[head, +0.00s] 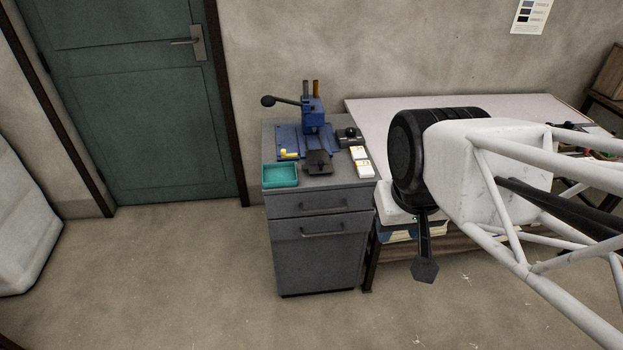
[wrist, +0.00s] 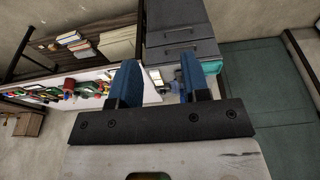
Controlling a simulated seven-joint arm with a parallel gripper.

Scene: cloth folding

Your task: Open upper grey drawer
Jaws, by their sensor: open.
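The upper grey drawer (head: 318,202) is in the front of a grey cabinet (head: 318,268) left of my arm. It looks shut, with a dark bar handle (head: 323,208) across its face. In the wrist view, which is turned over, the cabinet's drawer fronts (wrist: 178,16) show at the top, beyond the fingertips. My gripper (wrist: 158,72) is open and empty, with two blue fingers well apart. It is apart from the handle. In the head view my arm fills the right side, and the fingertips cannot be made out clearly.
A blue lever press (head: 314,118), a teal tray (head: 281,175) and small white boxes stand on the cabinet. A pale table (head: 365,108) adjoins it at the right, partly behind my arm. The floor (head: 180,270) in front and left is clear. A green door (head: 150,120) is behind.

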